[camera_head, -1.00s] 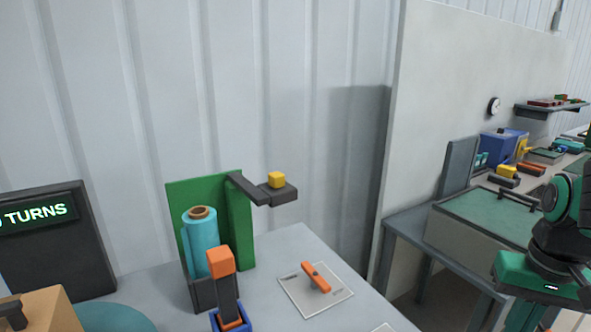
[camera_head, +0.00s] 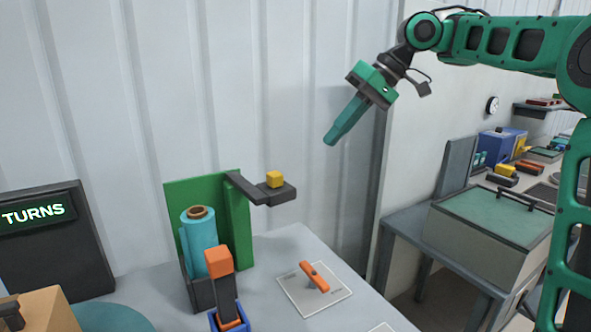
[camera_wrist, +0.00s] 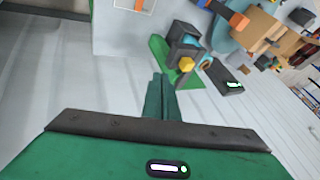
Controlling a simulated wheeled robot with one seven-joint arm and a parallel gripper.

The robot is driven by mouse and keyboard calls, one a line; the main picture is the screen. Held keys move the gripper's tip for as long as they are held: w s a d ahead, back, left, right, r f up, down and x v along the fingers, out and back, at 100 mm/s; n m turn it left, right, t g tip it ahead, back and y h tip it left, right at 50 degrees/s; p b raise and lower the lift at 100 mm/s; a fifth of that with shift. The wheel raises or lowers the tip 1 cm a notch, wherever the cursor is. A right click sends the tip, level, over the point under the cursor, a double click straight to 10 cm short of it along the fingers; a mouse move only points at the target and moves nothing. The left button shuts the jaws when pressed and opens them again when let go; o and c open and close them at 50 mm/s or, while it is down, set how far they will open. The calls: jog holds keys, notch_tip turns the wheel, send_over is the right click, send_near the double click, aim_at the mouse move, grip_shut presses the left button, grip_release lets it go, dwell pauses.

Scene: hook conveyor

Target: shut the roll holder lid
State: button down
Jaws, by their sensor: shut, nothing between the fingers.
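The roll holder has a green back plate (camera_head: 176,195) and a dark base, with a teal roll (camera_head: 202,235) standing upright in it. Its lid (camera_head: 276,193) is a dark grey arm and plate with a yellow knob (camera_head: 275,179) on top. The lid stands out to the right of the roll, leaving the roll top uncovered. My gripper (camera_head: 330,140) is shut and empty, pointing down-left in the air, above and right of the lid. In the wrist view my fingers (camera_wrist: 160,90) are together, just left of the yellow knob (camera_wrist: 186,64) in the picture and apart from it.
An orange-topped lever (camera_head: 221,270) stands in front of the roll holder. An orange handle (camera_head: 314,276) lies on a pale plate to the right. A dark display (camera_head: 48,245) stands at the left. The wall is behind; a bench with a green-topped box (camera_head: 495,230) is at the right.

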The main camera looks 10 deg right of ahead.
jog(key=a+f, duration=0.7)
jog(key=a, duration=0.2)
jog(key=shift+s+a+f, duration=0.15)
jog(key=shift+s+f, duration=0.05)
jog(key=shift+s, duration=0.2)
dwell(0.6)
dwell(0.4)
